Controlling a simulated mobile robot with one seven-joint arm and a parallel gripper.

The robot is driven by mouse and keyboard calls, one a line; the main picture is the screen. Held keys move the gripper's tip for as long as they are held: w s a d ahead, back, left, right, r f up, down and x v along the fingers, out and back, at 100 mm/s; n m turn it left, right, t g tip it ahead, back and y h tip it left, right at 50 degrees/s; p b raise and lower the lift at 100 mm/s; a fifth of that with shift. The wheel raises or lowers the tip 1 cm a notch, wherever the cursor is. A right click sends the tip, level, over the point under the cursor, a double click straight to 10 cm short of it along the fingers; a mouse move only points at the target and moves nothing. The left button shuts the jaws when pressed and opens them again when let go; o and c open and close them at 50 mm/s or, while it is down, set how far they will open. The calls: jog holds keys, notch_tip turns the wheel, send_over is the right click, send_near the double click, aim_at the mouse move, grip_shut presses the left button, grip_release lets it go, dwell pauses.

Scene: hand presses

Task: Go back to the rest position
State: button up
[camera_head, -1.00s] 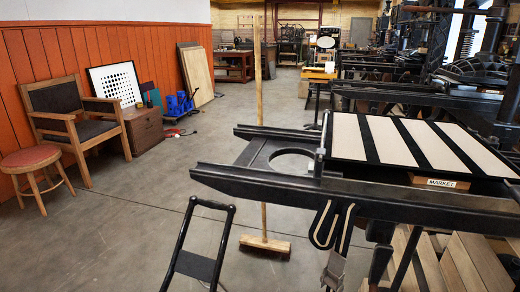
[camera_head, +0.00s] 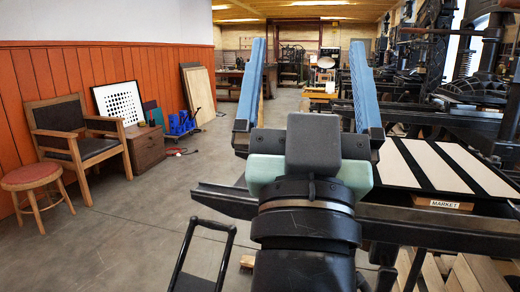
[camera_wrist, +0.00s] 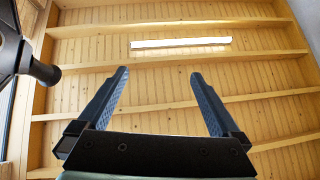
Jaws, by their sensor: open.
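My gripper (camera_head: 308,84) is raised in the middle of the head view, in front of the press. Its two blue fingers point up and stand wide apart with nothing between them. In the wrist view my gripper (camera_wrist: 158,100) also shows open and empty, with the wooden ceiling (camera_wrist: 160,62) and a bright strip light (camera_wrist: 181,43) beyond it. My wrist hides the middle of the black press rails and most of the broom.
The press bed with black and cream stripes (camera_head: 432,164) and a MARKET label (camera_head: 444,204) lies close on the right. A black metal frame (camera_head: 203,255) stands low in front. A chair (camera_head: 82,140), red stool (camera_head: 33,178) and wooden box (camera_head: 146,149) line the left wall. The floor (camera_head: 130,225) between is open.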

jog(key=s+a+r+n+t+y, duration=0.1)
jog(key=s+a+r+n+y, duration=0.1)
jog(key=s+a+r+y, duration=0.4)
notch_tip(320, 180, up, 22)
jog(key=d+h+p, duration=0.1)
jog(key=h+p, duration=0.1)
jog(key=p, duration=2.2)
jog(key=shift+d+r, duration=0.15)
jog(key=shift+d, duration=0.15)
jog(key=shift+s, duration=0.1)
